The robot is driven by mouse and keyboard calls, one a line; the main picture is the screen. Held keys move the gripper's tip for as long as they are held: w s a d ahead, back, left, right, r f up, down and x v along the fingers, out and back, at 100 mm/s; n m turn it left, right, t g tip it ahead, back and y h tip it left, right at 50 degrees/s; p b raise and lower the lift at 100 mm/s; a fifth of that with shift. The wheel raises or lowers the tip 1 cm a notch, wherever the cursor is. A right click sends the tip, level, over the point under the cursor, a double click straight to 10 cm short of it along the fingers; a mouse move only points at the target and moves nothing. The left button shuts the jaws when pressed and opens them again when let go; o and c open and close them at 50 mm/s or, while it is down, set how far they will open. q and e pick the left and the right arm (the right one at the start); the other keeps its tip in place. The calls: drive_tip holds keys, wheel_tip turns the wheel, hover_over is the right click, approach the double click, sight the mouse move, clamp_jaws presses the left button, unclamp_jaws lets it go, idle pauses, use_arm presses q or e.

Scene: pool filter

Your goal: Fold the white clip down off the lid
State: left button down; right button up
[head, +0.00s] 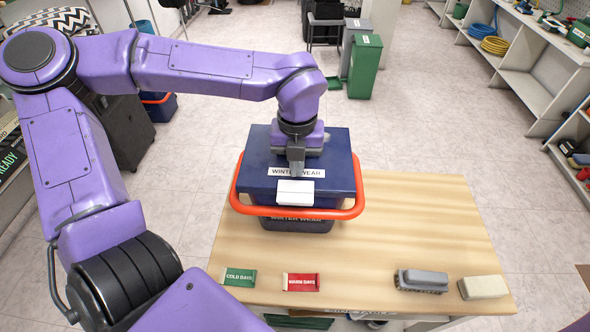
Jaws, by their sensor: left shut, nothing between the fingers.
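A dark blue box with a blue lid (262,155) stands on the wooden table, with a "WINTER WEAR" label on the lid and another low on its front. The white clip (294,193) is at the middle of the lid's front edge, level with the lid's top. My left gripper (296,170) points down over the lid, shut and empty, with its fingertips just behind the clip. I cannot tell whether they touch the clip or lid. The fingers cover part of the label. My right gripper is not in view.
An orange handle (300,213) loops around the box's front and sides. On the table (420,220) lie a green "COLD DAYS" tag (240,278), a red "WARM DAYS" tag (301,283), a grey brush-like object (421,281) and a beige block (483,287). The table right of the box is clear.

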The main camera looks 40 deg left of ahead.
sight(295, 200)
use_arm(q)
drive_tip(key=shift+f, duration=0.25)
drive_tip(key=shift+r, duration=0.1)
drive_tip(key=shift+s+d, duration=0.6)
drive_tip(key=shift+s, duration=0.3)
drive_tip(key=shift+s+d, duration=0.55)
drive_tip(key=shift+s, duration=0.35)
drive_tip(key=shift+s+d, duration=0.6)
drive_tip(key=shift+s, duration=0.3)
drive_tip(key=shift+s+b, duration=0.15)
drive_tip(key=shift+b, duration=0.2)
drive_tip(key=shift+r+p, duration=0.6)
drive_tip(key=shift+p, duration=0.2)
wheel_tip(295, 200, up, 7)
drive_tip(key=p, duration=0.6)
drive_tip(key=shift+p, duration=0.3)
